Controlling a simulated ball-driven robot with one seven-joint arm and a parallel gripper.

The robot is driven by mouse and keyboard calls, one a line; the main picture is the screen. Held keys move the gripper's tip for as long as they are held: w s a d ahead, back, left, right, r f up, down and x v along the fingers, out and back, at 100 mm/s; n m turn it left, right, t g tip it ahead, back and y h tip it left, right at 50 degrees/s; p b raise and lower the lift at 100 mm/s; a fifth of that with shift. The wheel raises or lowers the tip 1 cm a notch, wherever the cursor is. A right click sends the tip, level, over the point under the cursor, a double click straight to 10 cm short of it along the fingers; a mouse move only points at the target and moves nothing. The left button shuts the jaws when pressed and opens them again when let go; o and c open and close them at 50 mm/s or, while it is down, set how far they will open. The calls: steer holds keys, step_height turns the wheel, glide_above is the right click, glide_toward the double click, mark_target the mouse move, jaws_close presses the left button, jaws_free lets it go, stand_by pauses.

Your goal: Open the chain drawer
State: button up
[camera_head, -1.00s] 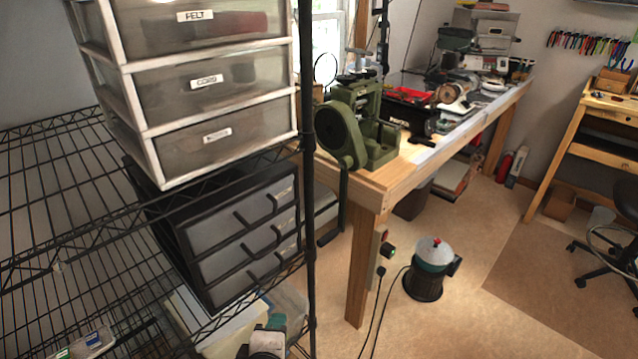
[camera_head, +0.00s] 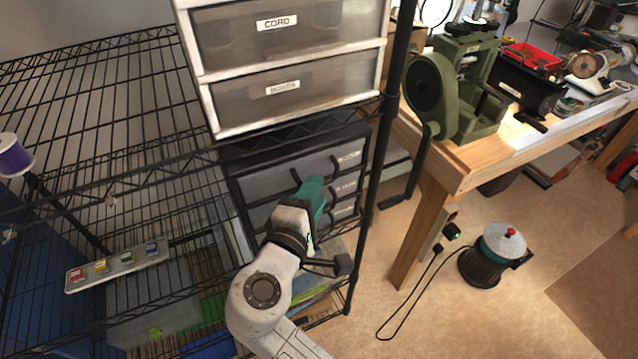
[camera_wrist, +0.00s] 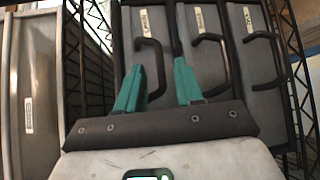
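A black-framed unit with grey drawer fronts (camera_head: 270,183) sits on the wire shelf, below the white drawer unit. Its drawers look shut. Each has a black handle and a small label; I cannot read which says chain. In the wrist view the top drawer's handle (camera_wrist: 160,68) is at the left, with two more handles (camera_wrist: 213,40) to its right. My gripper (camera_head: 315,187) has teal fingers and is in front of the upper drawers. In the wrist view my gripper (camera_wrist: 160,72) is open, its fingers apart around the near bar of the top handle; contact is unclear.
A black shelf post (camera_head: 385,130) stands just right of the drawers. A white drawer unit (camera_head: 290,60) is above them. A wooden bench (camera_head: 455,165) with a green machine (camera_head: 450,95) stands to the right.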

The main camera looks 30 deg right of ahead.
steer(key=shift+x, duration=1.15)
steer(key=shift+c, duration=0.4)
jaws_close()
